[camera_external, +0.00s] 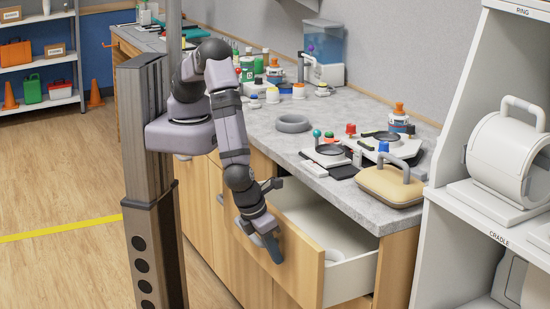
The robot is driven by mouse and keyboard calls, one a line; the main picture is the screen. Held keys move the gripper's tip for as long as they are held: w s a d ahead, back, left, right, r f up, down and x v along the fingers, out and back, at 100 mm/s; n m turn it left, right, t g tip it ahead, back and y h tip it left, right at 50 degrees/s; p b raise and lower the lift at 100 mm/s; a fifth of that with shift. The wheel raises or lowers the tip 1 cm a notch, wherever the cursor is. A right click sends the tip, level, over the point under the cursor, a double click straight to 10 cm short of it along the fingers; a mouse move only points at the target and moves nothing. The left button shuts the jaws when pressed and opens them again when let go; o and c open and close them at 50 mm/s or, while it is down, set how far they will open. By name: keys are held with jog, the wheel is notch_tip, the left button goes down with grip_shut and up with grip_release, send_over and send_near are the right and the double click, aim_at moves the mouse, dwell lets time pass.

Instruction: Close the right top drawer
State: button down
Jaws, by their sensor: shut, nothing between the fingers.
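The right top drawer (306,262) is pulled out from under the grey counter at the right. Its wooden front faces lower left, and its white inside (325,228) is visible. My gripper (272,252) is shut and empty. It points down and overlaps the drawer front in the picture, near its upper edge. I cannot tell whether it touches the front. The arm hides part of the drawer's left end.
The counter (263,135) carries bottles, a grey ring (293,123), flat devices and a tan padded case (389,186) above the drawer. A white rack (470,235) stands close on the right. Floor (70,190) at left is clear.

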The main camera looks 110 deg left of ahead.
jog(key=w+a, duration=1.2)
jog(key=shift+w+a, duration=0.2)
jog(key=shift+w, duration=0.05)
jog(key=shift+w+a, duration=0.1)
jog(key=shift+a, duration=0.1)
jog(key=shift+r, duration=0.1)
jog(key=shift+d, duration=0.1)
jog(key=shift+s+d, duration=0.4)
jog(key=shift+d, duration=0.05)
jog(key=shift+s+d, duration=1.1)
jog(key=b+v, duration=0.1)
jog(key=v, duration=0.9)
